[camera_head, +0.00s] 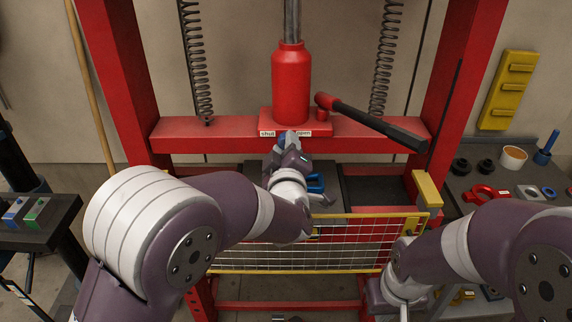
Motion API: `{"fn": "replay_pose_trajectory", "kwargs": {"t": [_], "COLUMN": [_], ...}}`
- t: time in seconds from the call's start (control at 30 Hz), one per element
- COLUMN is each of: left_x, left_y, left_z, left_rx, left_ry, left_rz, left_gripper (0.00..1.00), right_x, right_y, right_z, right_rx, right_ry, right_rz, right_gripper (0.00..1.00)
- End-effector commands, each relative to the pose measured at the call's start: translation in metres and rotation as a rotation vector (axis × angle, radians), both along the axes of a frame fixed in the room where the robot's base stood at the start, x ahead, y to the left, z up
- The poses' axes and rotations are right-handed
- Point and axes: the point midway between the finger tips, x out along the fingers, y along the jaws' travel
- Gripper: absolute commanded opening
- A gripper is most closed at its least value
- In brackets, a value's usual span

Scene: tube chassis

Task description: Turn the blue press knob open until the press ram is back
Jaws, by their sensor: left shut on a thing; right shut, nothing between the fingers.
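The red press jack (292,85) stands on the red crossbeam, with its bright metal ram (292,20) rising out of its top and leaving the picture. At the jack's foot are two white labels, "shut" (267,134) and "open" (303,134). My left gripper (287,139) reaches up between the labels and is shut on the blue press knob (282,137), which is mostly hidden by the fingers. My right gripper (404,312) is low at the right, pointing down beside the mesh guard, shut and empty; its fingertips are partly cut off by the picture's edge.
A black-handled pump lever (375,122) slants right from the jack. A yellow-framed mesh guard (345,250) stands in front of the press. A blue part (316,183) shows behind my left wrist. A bench (460,185) with rings and a cup is at right.

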Motion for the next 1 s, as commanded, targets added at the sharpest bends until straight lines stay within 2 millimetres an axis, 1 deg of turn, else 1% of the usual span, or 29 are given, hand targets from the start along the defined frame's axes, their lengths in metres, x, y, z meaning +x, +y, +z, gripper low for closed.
{"fn": "replay_pose_trajectory", "kwargs": {"t": [0.03, 0.3, 0.5, 0.7, 1.0], "left_x": [-0.001, -0.001, -0.001, 0.0, 0.0], "left_y": [0.0, 0.0, 0.0, 0.0, 0.001], "left_z": [-0.014, -0.016, -0.015, -0.014, -0.012], "left_rx": [-0.038, -0.294, -0.475, -0.629, -0.779], "left_ry": [0.009, 0.014, 0.015, 0.017, 0.019], "left_rz": [-0.001, -0.002, -0.001, 0.0, 0.001], "left_gripper": [0.05, 0.05, 0.05, 0.05, 0.05], "right_x": [0.0, 0.0, 0.0, 0.0, 0.0], "right_y": [0.0, 0.0, 0.0, 0.0, 0.0], "right_z": [-0.018, -0.06, -0.088, -0.109, -0.127], "right_rx": [0.0, 0.0, 0.0, 0.0, 0.0], "right_ry": [0.0, 0.0, 0.0, 0.0, 0.0], "right_rz": [0.0, 0.0, 0.0, 0.0, 0.0], "right_gripper": [0.0, 0.0, 0.0, 0.0, 0.0]}}
